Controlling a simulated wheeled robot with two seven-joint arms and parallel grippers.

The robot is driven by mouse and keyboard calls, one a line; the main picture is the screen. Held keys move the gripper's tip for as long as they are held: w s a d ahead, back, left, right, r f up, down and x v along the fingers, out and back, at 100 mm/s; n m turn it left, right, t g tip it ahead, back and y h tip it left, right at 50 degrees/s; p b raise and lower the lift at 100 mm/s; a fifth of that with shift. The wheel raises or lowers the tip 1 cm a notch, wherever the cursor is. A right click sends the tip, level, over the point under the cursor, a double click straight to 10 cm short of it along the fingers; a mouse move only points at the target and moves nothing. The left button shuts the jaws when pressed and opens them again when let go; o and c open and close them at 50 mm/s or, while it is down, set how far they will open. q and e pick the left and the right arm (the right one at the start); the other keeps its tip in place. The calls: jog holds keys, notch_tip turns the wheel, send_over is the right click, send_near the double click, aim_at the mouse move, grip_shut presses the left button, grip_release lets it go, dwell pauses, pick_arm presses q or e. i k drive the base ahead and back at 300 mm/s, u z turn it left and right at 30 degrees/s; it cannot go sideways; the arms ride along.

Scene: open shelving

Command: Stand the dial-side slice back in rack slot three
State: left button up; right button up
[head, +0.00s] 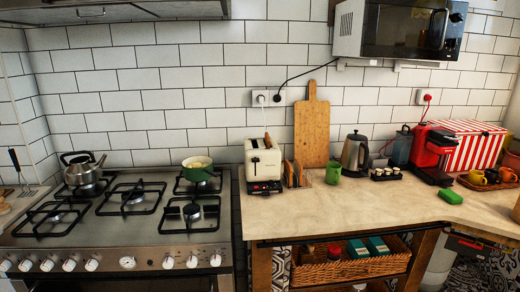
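A cream toaster (262,160) stands on the counter just right of the stove. One brown slice (267,141) sticks up out of its top, tilted a little. A small toast rack (305,184) stands close to the toaster's right side and holds brown slices (298,172) on edge. The rack's slots are too small here to count or to tell which are empty. The toaster's dial is too small to make out clearly. Neither of my grippers is in view.
A wooden board (311,128) leans on the wall behind the rack. A green mug (333,173) and a kettle (355,155) stand to the right. A green pot (198,168) sits on the stove at left. The counter front (330,215) is clear.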

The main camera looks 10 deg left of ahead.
aim_at(306, 184)
jog(key=u, duration=0.6)
jog(key=i, duration=1.55)
jog(key=u, duration=0.4)
